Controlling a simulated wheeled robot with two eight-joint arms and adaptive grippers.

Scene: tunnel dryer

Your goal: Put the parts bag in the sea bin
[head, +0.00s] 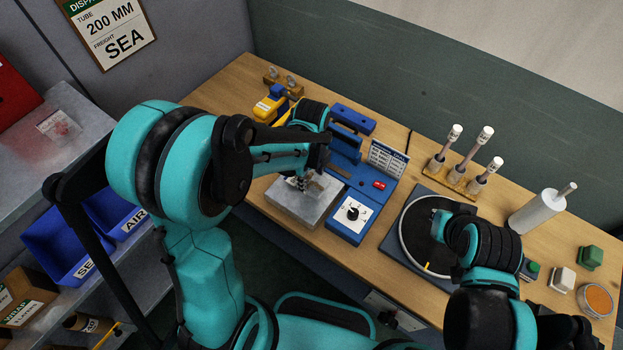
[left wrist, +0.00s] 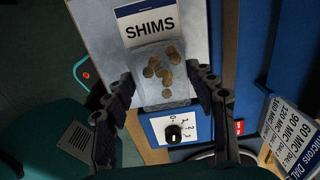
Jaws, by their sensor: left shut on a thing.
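The parts bag (left wrist: 165,75) is a small clear bag with a white SHIMS label and several bronze discs inside. My left gripper (left wrist: 166,88) is shut on it, one finger on each side. In the head view my left gripper (head: 303,181) holds the bag (head: 320,184) over a grey metal plate on the bench; I cannot tell whether it touches the plate. The sea bin (head: 62,247) is a blue bin at the left, its label partly hidden by my left arm, with only "SE" showing. The fingers of my right gripper do not show.
A second blue bin labelled AIR (head: 126,221) stands beside the sea bin. The grey plate (head: 290,205) lies next to a blue device (head: 350,217) with a knob. A round turntable (head: 415,255) is under my right arm.

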